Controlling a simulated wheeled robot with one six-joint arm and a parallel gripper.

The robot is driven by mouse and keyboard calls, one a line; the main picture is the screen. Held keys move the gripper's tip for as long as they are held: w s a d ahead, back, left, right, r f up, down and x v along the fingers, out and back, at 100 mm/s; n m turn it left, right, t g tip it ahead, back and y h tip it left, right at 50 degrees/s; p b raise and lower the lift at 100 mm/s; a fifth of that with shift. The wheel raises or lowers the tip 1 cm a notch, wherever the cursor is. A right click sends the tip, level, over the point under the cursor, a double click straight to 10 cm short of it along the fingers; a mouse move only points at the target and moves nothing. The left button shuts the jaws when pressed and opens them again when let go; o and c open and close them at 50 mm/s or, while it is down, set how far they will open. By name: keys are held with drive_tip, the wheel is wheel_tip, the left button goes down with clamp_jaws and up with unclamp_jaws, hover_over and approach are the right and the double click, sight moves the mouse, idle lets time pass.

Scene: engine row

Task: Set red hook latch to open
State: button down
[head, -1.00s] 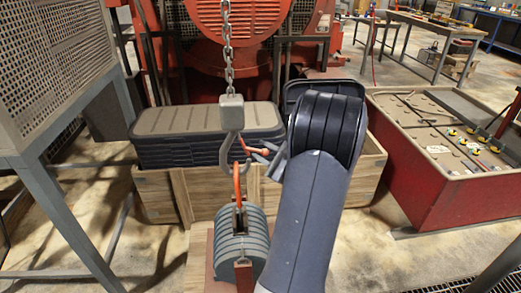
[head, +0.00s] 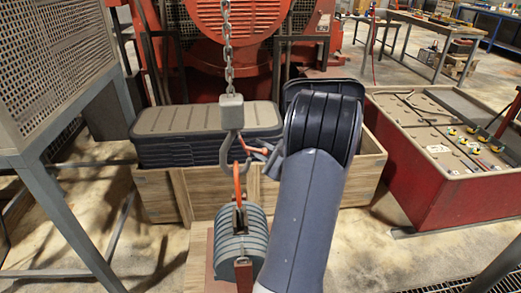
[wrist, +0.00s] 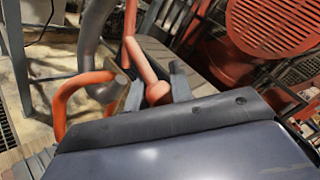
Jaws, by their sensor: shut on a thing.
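A grey crane hook (head: 226,154) hangs from a block (head: 232,112) on a chain; it also shows in the wrist view (wrist: 92,40). The red latch (head: 244,146) is at the hook's right side. In the wrist view the latch (wrist: 143,62) is a bent red rod with a rounded end. My gripper (wrist: 157,92) is shut on that end, with a finger on each side; in the head view my gripper (head: 273,157) is partly hidden by my arm. An orange ring (head: 237,184) rises beside the hook's lower curve; whether the hook bears on it is unclear.
The ring tops a stack of grey weights (head: 240,238) on a wooden stand. Behind are a wooden crate (head: 158,196) and a ribbed dark lid (head: 205,120). A red bin (head: 445,205) stands at right, a mesh-sided frame (head: 55,65) at left.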

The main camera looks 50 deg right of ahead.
drive_tip(key=shift+d+r, duration=0.1)
wheel_tip(320, 180, up, 11)
drive_tip(key=n+g+h+p, duration=0.4)
drive_tip(key=n+g+p, duration=0.2)
drive_tip(key=n+g, duration=0.2)
drive_tip(key=shift+s+d+n+g+h, duration=0.3)
drive_tip(key=shift+s+d+g, duration=0.1)
drive_tip(key=shift+d+g, duration=0.1)
idle(0.4)
drive_tip(key=c, duration=1.5)
unclamp_jaws()
drive_tip(key=shift+a, duration=0.1)
